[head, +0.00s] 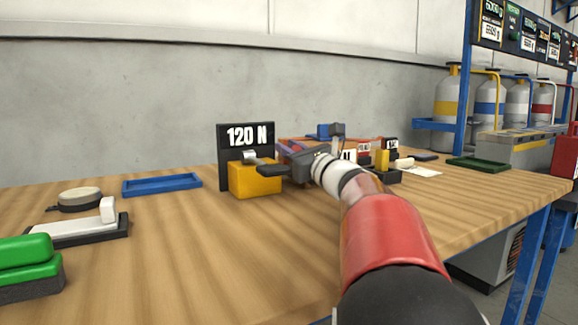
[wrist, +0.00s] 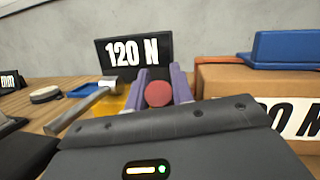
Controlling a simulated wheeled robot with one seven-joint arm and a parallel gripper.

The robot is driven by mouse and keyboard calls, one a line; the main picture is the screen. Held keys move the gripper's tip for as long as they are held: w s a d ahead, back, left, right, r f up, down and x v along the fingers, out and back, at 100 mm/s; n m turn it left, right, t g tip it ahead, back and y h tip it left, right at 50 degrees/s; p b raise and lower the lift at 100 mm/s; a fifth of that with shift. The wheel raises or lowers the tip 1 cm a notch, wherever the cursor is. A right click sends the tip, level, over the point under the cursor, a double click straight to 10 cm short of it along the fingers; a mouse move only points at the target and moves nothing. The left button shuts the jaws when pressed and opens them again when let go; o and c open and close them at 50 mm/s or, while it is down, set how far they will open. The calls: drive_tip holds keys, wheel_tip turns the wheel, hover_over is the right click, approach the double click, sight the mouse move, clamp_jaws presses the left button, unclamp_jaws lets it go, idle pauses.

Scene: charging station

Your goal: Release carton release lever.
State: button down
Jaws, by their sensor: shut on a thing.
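My gripper (head: 286,147) reaches over the table, just right of the yellow block, in the head view. In the wrist view its two purple fingers (wrist: 158,97) stand on either side of a red round knob (wrist: 157,94) and are shut on it. The knob looks like the end of the release lever; the rest of that lever is hidden by my gripper. A brown carton (wrist: 228,80) with a white label stands close to the right of the fingers in the wrist view. My arm hides most of it in the head view.
A yellow block (head: 254,181) with a black "120 N" sign (head: 247,138) stands close to the left. A grey bar (wrist: 80,110) lies left of the fingers. A blue tray (head: 162,184) sits farther left. The table's front middle is clear.

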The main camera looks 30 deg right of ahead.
drive_tip(key=shift+s, duration=0.1)
idle(0.3)
drive_tip(key=c, duration=1.2)
unclamp_jaws()
drive_tip(key=r+v, duration=0.1)
drive_tip(key=v, duration=1)
drive_tip(key=r+v, duration=0.1)
drive_tip(key=v, duration=0.4)
drive_tip(key=shift+s+d+r, duration=0.1)
drive_tip(key=shift+s+r, duration=0.2)
drive_tip(key=shift+s, duration=0.35)
